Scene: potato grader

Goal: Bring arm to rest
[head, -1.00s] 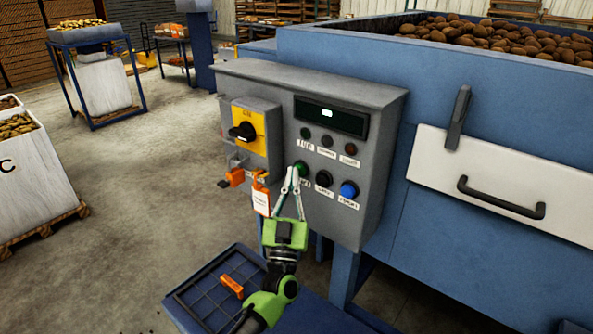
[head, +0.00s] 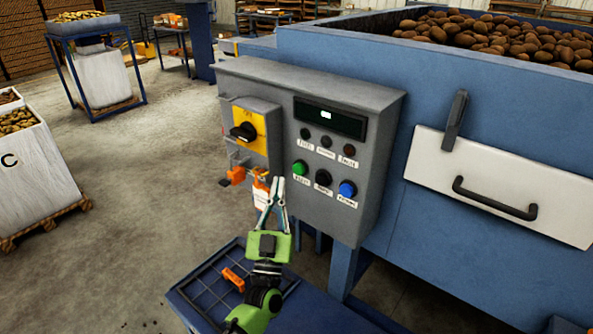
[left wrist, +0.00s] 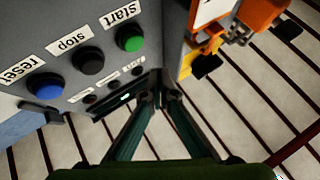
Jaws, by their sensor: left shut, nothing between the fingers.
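My left gripper (head: 278,183) is shut and empty. In the head view it stands in front of the lower left part of the grey control box (head: 377,130), below and left of the green start button (head: 300,168). Its fingers partly cover a white and orange tag (head: 261,193). In the left wrist view the closed fingers (left wrist: 160,98) point toward the box, apart from the green button (left wrist: 130,38), black stop button (left wrist: 88,61) and blue reset button (left wrist: 45,86). My right gripper is not in view.
A yellow switch plate with a black knob (head: 244,131) sits left on the box. Below my arm is a blue bench with a wire tray (head: 205,289) and an orange clip (head: 233,279). The blue potato hopper (head: 340,48) is at right. Open floor (head: 130,190) lies left.

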